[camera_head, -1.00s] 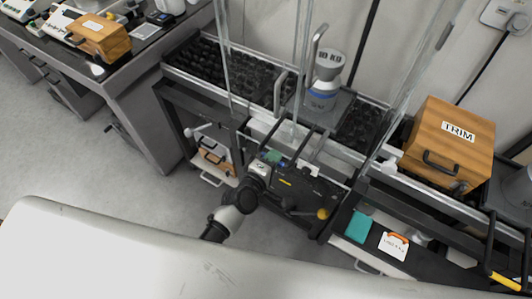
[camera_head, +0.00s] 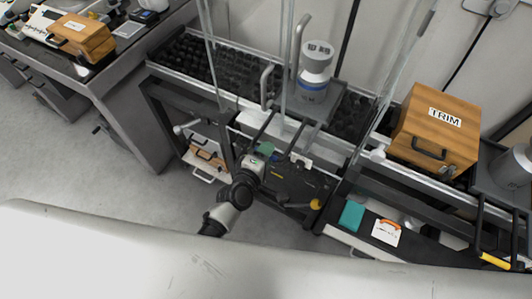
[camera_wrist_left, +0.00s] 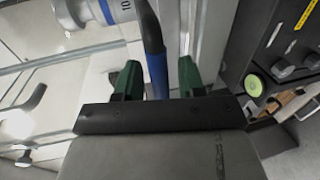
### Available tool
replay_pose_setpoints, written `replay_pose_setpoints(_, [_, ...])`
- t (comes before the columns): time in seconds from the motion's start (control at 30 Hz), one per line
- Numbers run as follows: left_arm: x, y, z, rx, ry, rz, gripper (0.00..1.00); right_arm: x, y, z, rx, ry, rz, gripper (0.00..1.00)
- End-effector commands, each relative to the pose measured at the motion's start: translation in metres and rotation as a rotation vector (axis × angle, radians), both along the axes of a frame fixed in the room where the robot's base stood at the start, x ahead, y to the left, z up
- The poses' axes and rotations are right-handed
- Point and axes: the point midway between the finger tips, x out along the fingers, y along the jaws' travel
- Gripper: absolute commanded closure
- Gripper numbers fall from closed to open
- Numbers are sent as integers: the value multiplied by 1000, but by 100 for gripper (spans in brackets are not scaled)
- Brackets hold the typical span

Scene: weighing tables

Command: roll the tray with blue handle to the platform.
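The tray (camera_head: 334,113) is a grey plate bearing a steel 10 KG weight (camera_head: 315,68) with a blue band. Dark bars (camera_head: 299,132) reach from its front edge towards me. My left gripper (camera_head: 268,152) is at the front end of these bars, which it partly hides. In the left wrist view its two green fingers (camera_wrist_left: 157,80) stand apart, with the blue handle (camera_wrist_left: 157,72) between them. Gaps show on both sides of the handle, so the gripper is open around it. I cannot tell for certain which surface is the platform. My right gripper is not in view.
Black roller beds (camera_head: 205,60) run left and right of the tray. Thin clear panels (camera_head: 394,70) stand around the middle. A wooden TRIM box (camera_head: 434,130) is at right, near a yellow handle (camera_head: 495,261). A grey bench (camera_head: 125,82) is at left.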

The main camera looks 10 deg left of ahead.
Motion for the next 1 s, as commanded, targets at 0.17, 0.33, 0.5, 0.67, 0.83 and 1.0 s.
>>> replay_pose_setpoints(0.17, [-19,7,3,1,3,0,60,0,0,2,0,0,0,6])
replay_pose_setpoints(0.33, [-52,19,10,2,3,-1,60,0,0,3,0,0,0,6])
replay_pose_setpoints(0.5, [-80,29,16,2,3,0,60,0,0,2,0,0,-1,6])
replay_pose_setpoints(0.67, [-95,35,20,1,3,0,60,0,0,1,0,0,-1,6])
replay_pose_setpoints(0.83, [-99,36,21,1,2,0,60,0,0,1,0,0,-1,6])
replay_pose_setpoints(1.0, [-99,36,21,1,2,0,60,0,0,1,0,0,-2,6])
